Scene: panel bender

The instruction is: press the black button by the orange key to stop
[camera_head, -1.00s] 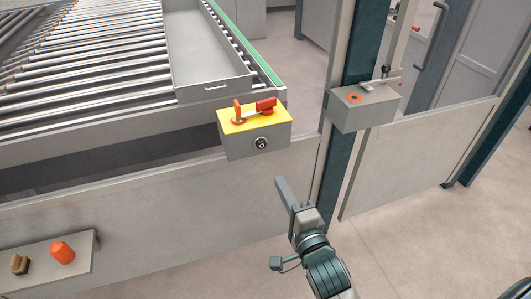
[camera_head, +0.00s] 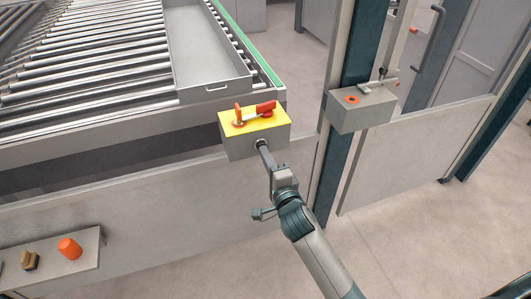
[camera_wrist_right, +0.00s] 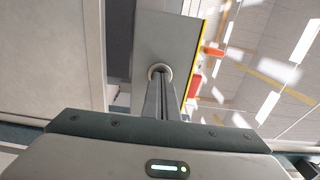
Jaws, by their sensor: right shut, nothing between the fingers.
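The black button is on the front face of a grey box with a yellow top (camera_head: 236,128). In the right wrist view the closed fingers (camera_wrist_right: 160,80) meet a pale round ring (camera_wrist_right: 160,69) on the box face (camera_wrist_right: 160,35). Whether the button is pushed in cannot be told. My left gripper is not in view.
A second grey box (camera_head: 362,112) with an orange button is on the post to the right. A ledge (camera_head: 85,258) at lower left carries an orange knob and a brown switch. A roller conveyor (camera_head: 90,60) with a grey tray lies behind the panel.

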